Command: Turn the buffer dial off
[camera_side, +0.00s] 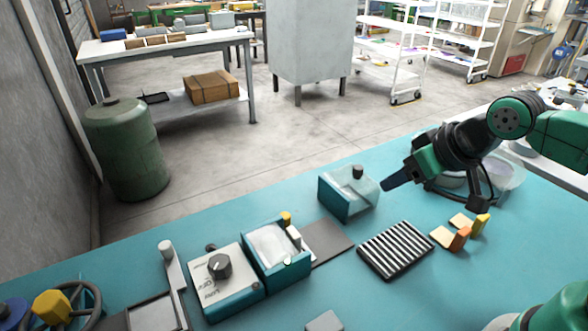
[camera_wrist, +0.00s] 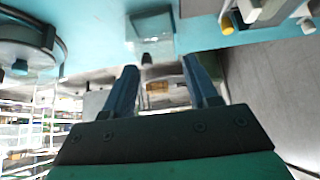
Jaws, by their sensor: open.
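The black dial (camera_side: 219,265) sits on the sloped pale top of a teal control box (camera_side: 236,304) at the front, left of centre in the side view. Some lettering shows beside the dial, but its setting is too small to tell. The dial is not visible in the wrist view. My gripper (camera_side: 388,184) is at the right, above the bench and well away from the dial, just right of a clear-lidded teal box (camera_side: 337,199). In the wrist view my gripper (camera_wrist: 160,70) has its two fingers apart with nothing between them.
A teal tray unit (camera_side: 272,283) with yellow and white knobs adjoins the control box. A ribbed black rack (camera_side: 395,249) and small orange and yellow blocks (camera_side: 460,238) lie nearer the right. An upright grey lever (camera_side: 172,266) stands left of the control box.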

